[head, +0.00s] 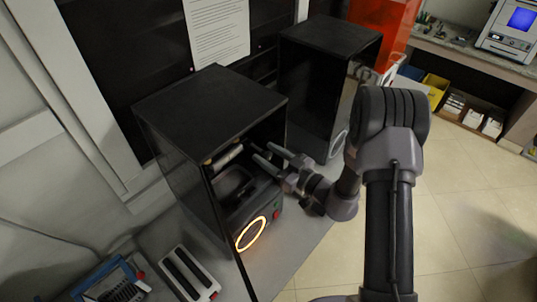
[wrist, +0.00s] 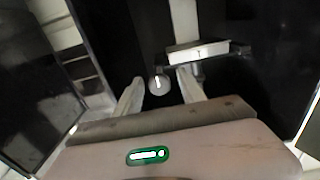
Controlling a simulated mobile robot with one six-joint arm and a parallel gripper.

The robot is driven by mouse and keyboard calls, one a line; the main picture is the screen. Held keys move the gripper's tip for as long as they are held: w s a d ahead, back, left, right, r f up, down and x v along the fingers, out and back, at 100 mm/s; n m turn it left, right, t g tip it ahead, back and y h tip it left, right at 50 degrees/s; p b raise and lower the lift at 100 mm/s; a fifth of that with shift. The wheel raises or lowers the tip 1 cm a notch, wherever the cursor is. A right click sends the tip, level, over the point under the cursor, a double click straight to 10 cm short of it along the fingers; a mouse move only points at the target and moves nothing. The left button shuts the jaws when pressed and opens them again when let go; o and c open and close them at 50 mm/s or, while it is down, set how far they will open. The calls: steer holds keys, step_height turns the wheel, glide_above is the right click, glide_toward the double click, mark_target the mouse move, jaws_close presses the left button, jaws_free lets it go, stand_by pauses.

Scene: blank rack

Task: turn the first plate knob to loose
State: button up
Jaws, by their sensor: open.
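My gripper (head: 263,153) is open and reaches into the open front of a black cabinet (head: 210,105). In the wrist view my gripper (wrist: 160,76) shows two pale fingers, apart, with nothing held. A small round silver knob (wrist: 158,85) with a white mark lies in the gap between the fingertips, closer to the left finger. I cannot tell whether the fingers touch it, or whether it is the first plate knob. A light bar-shaped part (wrist: 197,53) is beyond the right finger. In the head view a pale cylinder (head: 228,156) shows inside the cabinet; the knob cannot be made out there.
Below my gripper, in the cabinet, is a dark unit with a glowing orange ring (head: 251,234) and a red button (head: 276,215). A second black cabinet (head: 325,85) stands behind. A slotted block (head: 189,275) lies at lower left. Open floor is at right.

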jaws_close()
